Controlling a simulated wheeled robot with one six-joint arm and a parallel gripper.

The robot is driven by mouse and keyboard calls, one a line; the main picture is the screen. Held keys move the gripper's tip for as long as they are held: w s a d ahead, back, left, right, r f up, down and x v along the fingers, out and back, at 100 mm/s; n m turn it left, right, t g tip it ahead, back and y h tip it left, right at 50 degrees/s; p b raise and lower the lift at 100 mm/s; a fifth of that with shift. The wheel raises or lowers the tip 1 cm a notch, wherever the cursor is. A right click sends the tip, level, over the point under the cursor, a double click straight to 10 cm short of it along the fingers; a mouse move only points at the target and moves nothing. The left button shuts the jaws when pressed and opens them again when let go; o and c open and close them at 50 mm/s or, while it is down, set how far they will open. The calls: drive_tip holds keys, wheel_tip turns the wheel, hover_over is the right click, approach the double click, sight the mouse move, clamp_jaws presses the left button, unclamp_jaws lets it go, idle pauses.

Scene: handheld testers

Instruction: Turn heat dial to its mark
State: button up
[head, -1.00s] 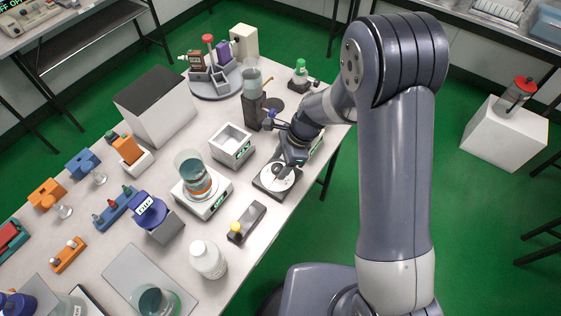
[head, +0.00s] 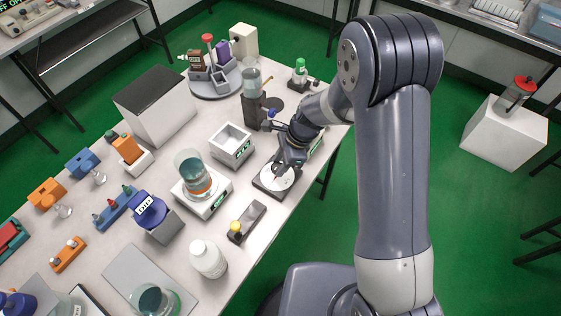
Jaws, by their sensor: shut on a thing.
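The heat dial (head: 266,186) is a round white face on a dark square base near the right edge of the white table. My gripper (head: 280,174) points down over the middle of the dial and is shut on its knob. The fingers hide most of the knob. The mark and the pointer's setting are too small to make out.
A beaker of blue and orange liquid (head: 194,173) stands on a white device left of the dial. A white open box (head: 231,144) is behind it. A dark block with a yellow knob (head: 236,226) lies in front. A stand with a glass vessel (head: 252,107) is behind my wrist.

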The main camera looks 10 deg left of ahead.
drive_tip(key=shift+n, duration=0.3)
drive_tip(key=n, duration=0.1)
drive_tip(key=n+g, duration=0.1)
drive_tip(key=n, duration=0.1)
drive_tip(key=shift+w+a+n+g+h+b, duration=0.2)
drive_tip(key=shift+n+g+h+b, duration=0.1)
drive_tip(key=shift+b, duration=0.1)
drive_tip(key=n, duration=0.2)
drive_tip(key=n+h, duration=0.1)
drive_tip(key=n, duration=0.1)
drive_tip(key=shift+w+a+n+g+h+b, duration=0.1)
drive_tip(key=shift+n+g+h+b, duration=0.2)
drive_tip(key=shift+g+b, duration=0.1)
drive_tip(key=n+h, duration=0.1)
drive_tip(key=n, duration=0.3)
drive_tip(key=shift+a+n+h+b, duration=0.2)
drive_tip(key=shift+n+h+b, duration=0.1)
drive_tip(key=shift+h+b, duration=0.1)
drive_tip(key=shift+a+n+h, duration=0.15)
drive_tip(key=shift+n+h, duration=0.65)
drive_tip(key=shift+n, duration=1.4)
drive_tip(key=o, duration=1)
drive_tip(key=shift+c, duration=0.2)
